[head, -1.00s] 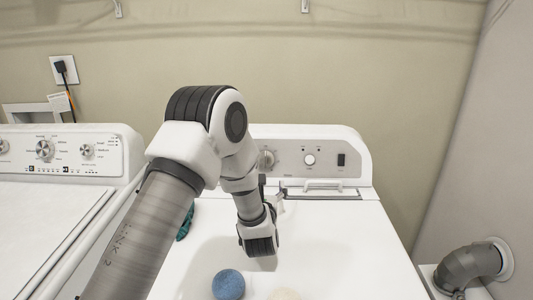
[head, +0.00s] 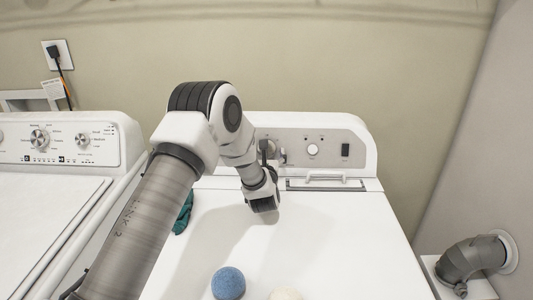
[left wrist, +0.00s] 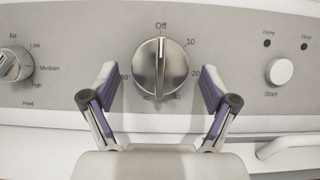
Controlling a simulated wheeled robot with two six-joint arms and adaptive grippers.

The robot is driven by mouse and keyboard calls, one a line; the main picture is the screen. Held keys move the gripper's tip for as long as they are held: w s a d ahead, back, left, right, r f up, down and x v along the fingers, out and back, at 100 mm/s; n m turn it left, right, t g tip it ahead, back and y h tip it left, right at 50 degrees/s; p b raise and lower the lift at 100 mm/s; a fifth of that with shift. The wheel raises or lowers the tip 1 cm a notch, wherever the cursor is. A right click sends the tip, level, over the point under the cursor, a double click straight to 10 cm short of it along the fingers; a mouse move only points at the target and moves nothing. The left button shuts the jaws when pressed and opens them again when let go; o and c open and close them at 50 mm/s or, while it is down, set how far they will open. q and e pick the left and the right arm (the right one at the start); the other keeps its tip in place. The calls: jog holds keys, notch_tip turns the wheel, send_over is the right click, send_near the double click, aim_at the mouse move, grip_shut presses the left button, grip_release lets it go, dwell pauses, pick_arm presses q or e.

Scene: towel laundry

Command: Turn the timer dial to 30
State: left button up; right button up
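The timer dial (left wrist: 160,68) is a round silver knob on the dryer's control panel. Its ridge stands upright, with the top end at "Off". The marks 10 and 20 show to its right and 60 to its left; the lower marks are partly hidden by the knob. My left gripper (left wrist: 157,84) is open, with one finger on each side of the dial and a gap to it on both sides. In the head view the left gripper (head: 273,157) is at the panel and partly covers the dial (head: 267,145). My right gripper is not in view.
A second knob (left wrist: 14,65) is left of the dial, and a round Start button (left wrist: 279,71) is right. A handle (head: 326,177) lies below the panel. A blue ball (head: 228,283), a pale ball (head: 286,295) and a teal cloth (head: 184,214) rest on the dryer top.

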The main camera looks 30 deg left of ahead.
pick_arm(q)
jog(key=shift+f, duration=0.1)
jog(key=c, duration=0.9)
